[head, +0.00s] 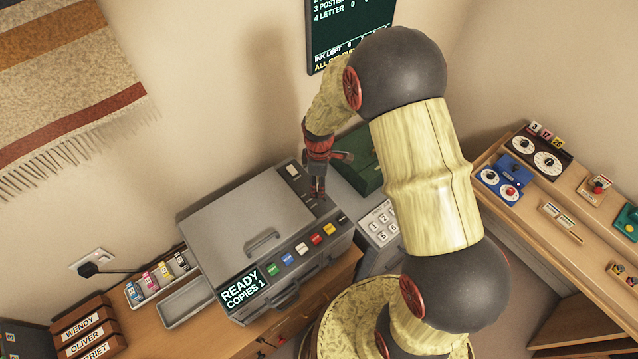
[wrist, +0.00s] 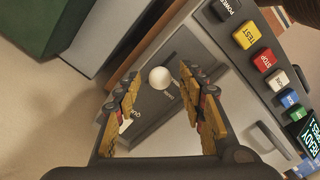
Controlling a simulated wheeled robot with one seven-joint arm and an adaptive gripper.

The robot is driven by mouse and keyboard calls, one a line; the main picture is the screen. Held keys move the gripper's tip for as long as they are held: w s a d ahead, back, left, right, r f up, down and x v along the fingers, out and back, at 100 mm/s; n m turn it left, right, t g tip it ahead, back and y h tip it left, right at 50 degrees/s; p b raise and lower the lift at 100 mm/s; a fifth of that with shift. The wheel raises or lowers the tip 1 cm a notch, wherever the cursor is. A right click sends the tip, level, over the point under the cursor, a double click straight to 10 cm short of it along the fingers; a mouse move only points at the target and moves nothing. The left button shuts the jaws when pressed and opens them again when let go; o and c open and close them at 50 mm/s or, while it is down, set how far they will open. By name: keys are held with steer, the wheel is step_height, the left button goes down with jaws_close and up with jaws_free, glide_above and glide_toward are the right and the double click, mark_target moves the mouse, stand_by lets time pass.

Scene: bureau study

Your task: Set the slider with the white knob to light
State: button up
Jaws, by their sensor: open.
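The white knob (wrist: 160,77) is a round ball on a dark grey strip (wrist: 153,104) of the copier, seen in the wrist view. My gripper (wrist: 159,71) is open, with one finger on each side of the knob in the picture. Nothing is held, and I cannot tell whether either finger touches the knob. Small white lettering shows on the strip, partly hidden by the left finger, and I cannot read it fully. In the head view my gripper (head: 318,193) points down over the right end of the grey copier (head: 235,225).
A row of coloured buttons (wrist: 264,60) runs beside the strip, near the READY display (head: 243,287). A green box (head: 358,160) stands behind my gripper, and a numbered keypad (head: 380,222) is to the right. A wooden desk (head: 520,215) with dials lies further right.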

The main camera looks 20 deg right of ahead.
steer(key=shift+c, duration=0.3)
jaws_close()
stand_by(0.6)
